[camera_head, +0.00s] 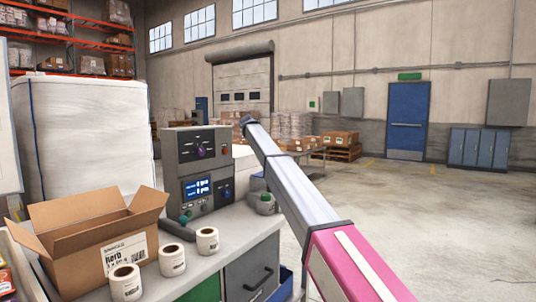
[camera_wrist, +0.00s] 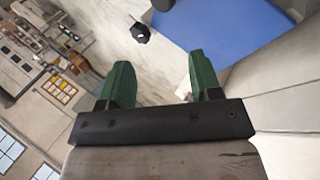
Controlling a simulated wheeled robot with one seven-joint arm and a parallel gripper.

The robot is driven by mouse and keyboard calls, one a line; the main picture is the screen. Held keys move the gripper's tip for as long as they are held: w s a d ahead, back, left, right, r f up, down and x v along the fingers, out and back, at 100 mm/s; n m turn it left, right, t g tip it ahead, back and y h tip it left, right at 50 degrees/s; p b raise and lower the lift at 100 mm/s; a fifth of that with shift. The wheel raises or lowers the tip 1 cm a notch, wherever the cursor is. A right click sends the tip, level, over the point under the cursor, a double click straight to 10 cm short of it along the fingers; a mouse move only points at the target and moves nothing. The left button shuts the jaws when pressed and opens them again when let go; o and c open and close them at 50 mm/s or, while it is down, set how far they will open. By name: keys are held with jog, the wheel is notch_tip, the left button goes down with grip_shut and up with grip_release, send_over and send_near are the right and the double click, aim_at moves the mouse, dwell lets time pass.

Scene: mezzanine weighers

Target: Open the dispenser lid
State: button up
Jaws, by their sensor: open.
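In the head view a grey control unit (camera_head: 200,165) with dials, a lit blue display and a lever stands on the counter. I cannot make out which part, if any, is the dispenser lid. A small grey-green item (camera_head: 265,203) sits right of the unit; what it is stays unclear. My gripper (camera_wrist: 160,60) shows in the wrist view with its two green fingers apart and nothing visible between them. A small dark knob-like piece (camera_wrist: 140,33) appears beyond the fingers, apart from them. My arm crosses the head view from the lower right.
An open cardboard box (camera_head: 95,235) and several white label rolls (camera_head: 207,241) stand on the counter (camera_head: 232,225). A big white wrapped block (camera_head: 85,130) is behind. A blue surface (camera_wrist: 215,40) fills the wrist view's upper right. Open floor (camera_head: 450,210) lies to the right.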

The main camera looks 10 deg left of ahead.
jog(key=v, duration=0.7)
jog(key=shift+r, duration=0.1)
